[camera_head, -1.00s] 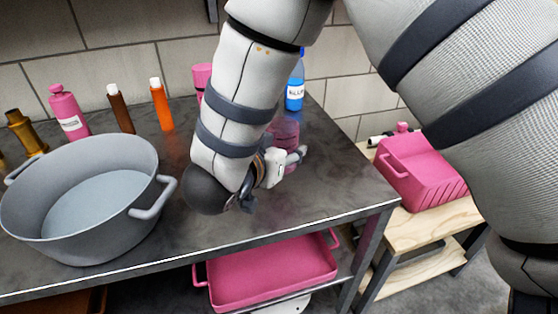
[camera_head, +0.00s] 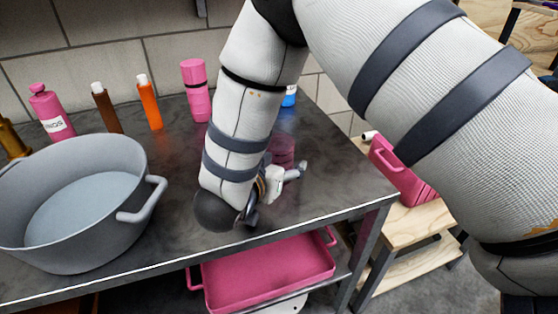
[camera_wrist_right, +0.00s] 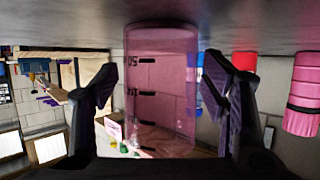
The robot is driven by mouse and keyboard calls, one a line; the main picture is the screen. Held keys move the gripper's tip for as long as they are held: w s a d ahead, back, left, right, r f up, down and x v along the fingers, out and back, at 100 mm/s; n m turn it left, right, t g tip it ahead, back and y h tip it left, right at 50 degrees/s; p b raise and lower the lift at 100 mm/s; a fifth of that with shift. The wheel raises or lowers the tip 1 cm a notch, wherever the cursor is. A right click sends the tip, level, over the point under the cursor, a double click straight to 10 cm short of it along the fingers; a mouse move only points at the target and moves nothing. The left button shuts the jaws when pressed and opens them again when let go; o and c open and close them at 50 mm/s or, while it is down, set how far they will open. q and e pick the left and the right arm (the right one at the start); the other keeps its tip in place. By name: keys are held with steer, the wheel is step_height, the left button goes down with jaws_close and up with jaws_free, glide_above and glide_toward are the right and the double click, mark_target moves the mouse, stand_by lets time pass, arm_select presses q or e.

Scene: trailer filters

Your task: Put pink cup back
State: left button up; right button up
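The pink cup is see-through with dark measuring marks. It stands on the dark metal table (camera_head: 330,180), partly hidden behind my right wrist in the head view (camera_head: 283,150). In the right wrist view, where the table surface is at the top, the pink cup (camera_wrist_right: 160,90) fills the middle. My right gripper (camera_head: 287,178) is low over the table beside the cup. In the wrist view its two fingers (camera_wrist_right: 160,95) are spread, one on each side of the cup, with gaps showing. My left gripper is not in view.
A large grey pot (camera_head: 80,240) stands on the left. A pink flask (camera_head: 195,92), orange bottle (camera_head: 150,105), brown bottle (camera_head: 106,108) and pink bottle (camera_head: 50,110) stand at the back. A blue bottle (camera_head: 290,98) is partly hidden. A pink tray (camera_head: 265,275) lies on the lower shelf.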

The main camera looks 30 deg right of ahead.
steer(key=v, duration=0.4)
steer(key=p+v, duration=0.1)
steer(key=v, duration=0.6)
steer(key=shift+s+a+r, duration=0.15)
steer(key=shift+a+r, duration=0.1)
steer(key=shift+r, duration=0.15)
steer(key=shift+s+a, duration=0.1)
steer(key=shift+a, duration=0.05)
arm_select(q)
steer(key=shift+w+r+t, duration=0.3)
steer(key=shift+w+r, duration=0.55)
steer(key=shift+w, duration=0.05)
